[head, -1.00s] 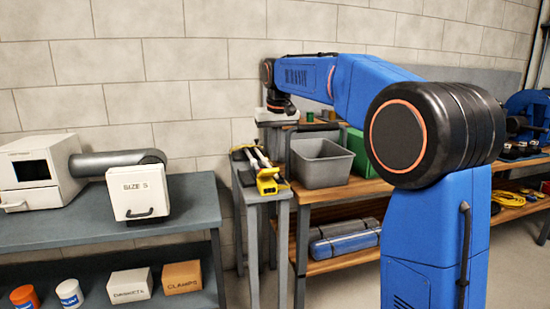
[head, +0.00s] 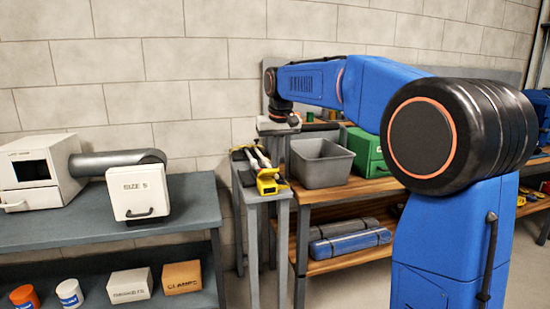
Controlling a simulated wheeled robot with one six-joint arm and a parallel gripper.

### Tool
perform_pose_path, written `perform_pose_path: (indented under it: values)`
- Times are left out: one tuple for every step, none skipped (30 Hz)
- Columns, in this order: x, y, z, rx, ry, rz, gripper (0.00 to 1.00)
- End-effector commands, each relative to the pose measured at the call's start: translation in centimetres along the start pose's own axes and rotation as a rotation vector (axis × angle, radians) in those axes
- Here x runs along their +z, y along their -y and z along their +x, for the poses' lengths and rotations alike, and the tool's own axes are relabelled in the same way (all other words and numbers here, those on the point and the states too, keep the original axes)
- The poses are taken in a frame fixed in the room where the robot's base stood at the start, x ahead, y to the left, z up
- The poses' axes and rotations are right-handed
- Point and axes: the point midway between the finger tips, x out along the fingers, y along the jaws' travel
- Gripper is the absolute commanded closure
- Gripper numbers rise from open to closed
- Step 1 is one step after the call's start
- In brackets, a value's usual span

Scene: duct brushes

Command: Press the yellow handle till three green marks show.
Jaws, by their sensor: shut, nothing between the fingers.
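The yellow handle (head: 268,183) is the bright yellow end of a small device with two pale rods (head: 259,157). It lies on a narrow grey stand (head: 262,196) in the middle of the head view. No green marks can be made out on it at this size. My gripper (head: 293,121) is at the far end of my blue arm, small and dark, above and behind the device. It is shut and empty, well apart from the handle. Its fingertips are hard to make out.
A grey bin (head: 322,167) and a green box (head: 366,152) stand on the wooden bench right of the stand. A grey table (head: 180,203) at left holds a white machine with a "SIZE S" box (head: 140,195). My arm hides much of the right side.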

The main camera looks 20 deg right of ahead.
Motion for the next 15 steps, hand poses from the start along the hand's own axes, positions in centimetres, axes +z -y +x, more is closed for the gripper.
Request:
perform_pose_path:
  values:
    - [0.1, 0.0, 0.0, 0.000, -0.005, 0.000, 1.00]
    - [0.2, 0.0, 0.1, 0.000, -0.008, 0.000, 1.00]
    - [0.2, 0.0, 0.1, 0.000, -0.013, 0.000, 1.00]
    - [0.2, 0.0, 0.1, 0.000, -0.017, 0.000, 1.00]
    - [0.3, 0.0, 0.2, 0.000, -0.020, 0.000, 1.00]
    - [0.4, 0.0, 0.2, 0.000, -0.025, 0.000, 1.00]
    - [0.4, 0.0, 0.2, 0.000, -0.029, 0.000, 1.00]
    - [0.5, 0.0, 0.3, 0.000, -0.034, 0.000, 1.00]
    - [0.6, 0.0, 0.3, 0.000, -0.043, 0.000, 1.00]
    - [0.7, 0.0, 0.4, 0.000, -0.048, 0.000, 1.00]
    - [0.8, 0.0, 0.4, 0.000, -0.056, 0.000, 1.00]
    - [0.9, 0.0, 0.5, 0.000, -0.069, 0.000, 1.00]
    - [1.1, 0.0, 0.6, 0.000, -0.077, 0.000, 1.00]
    - [1.2, 0.0, 0.7, 0.000, -0.089, 0.000, 1.00]
    - [1.4, 0.0, 0.7, 0.000, -0.106, 0.000, 1.00]
